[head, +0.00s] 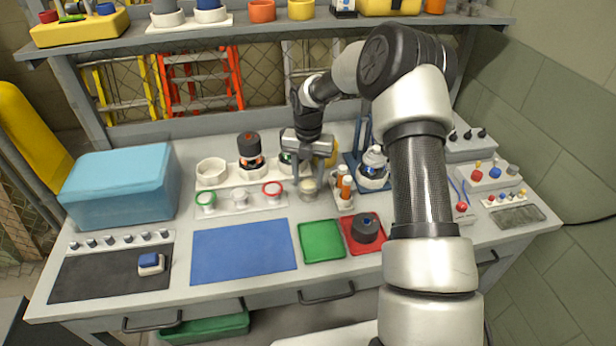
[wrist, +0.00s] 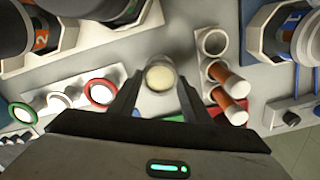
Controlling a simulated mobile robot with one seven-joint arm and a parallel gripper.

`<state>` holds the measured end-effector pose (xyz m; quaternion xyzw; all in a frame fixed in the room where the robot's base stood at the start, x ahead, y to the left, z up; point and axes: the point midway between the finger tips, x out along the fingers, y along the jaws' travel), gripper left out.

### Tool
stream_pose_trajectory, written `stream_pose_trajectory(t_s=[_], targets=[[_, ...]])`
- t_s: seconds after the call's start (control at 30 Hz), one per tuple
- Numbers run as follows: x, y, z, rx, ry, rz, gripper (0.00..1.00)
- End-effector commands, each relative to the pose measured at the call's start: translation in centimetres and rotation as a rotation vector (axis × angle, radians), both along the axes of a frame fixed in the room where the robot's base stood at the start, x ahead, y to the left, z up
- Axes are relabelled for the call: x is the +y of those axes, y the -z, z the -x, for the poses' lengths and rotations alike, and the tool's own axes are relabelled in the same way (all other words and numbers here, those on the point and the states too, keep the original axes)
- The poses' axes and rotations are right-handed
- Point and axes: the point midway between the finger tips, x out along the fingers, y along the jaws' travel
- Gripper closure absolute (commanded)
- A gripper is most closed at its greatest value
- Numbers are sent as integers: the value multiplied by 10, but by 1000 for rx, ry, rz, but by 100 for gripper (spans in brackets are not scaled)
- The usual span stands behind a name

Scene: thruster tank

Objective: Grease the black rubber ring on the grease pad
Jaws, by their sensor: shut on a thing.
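My gripper (head: 311,174) points straight down at the back middle of the bench. In the wrist view its two fingers (wrist: 158,80) stand on either side of a round grey pot with a cream top, which I take to be the grease pad (wrist: 160,76). The grease pad also shows in the head view (head: 309,188), right under the fingertips.
A white rack with green, white and red ringed pieces (head: 240,199) stands left of the gripper. Orange-and-white tubes (head: 345,187) stand close on the right. A blue mat (head: 243,251), a green tray (head: 321,241) and a dark cylinder (head: 365,227) on a red tray lie in front.

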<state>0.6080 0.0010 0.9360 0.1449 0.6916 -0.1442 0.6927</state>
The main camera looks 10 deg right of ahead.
Motion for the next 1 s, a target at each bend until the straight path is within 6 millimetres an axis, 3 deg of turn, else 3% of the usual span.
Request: stream_pose_trajectory(t_s=[0.2,0.3,0.63,1.0], targets=[[-1,3,0,-2,304,2,77],[-2,3,0,-1,359,1,77],[-1,-1,0,0,359,1,77],[-1,-31,0,1,358,0,77]])
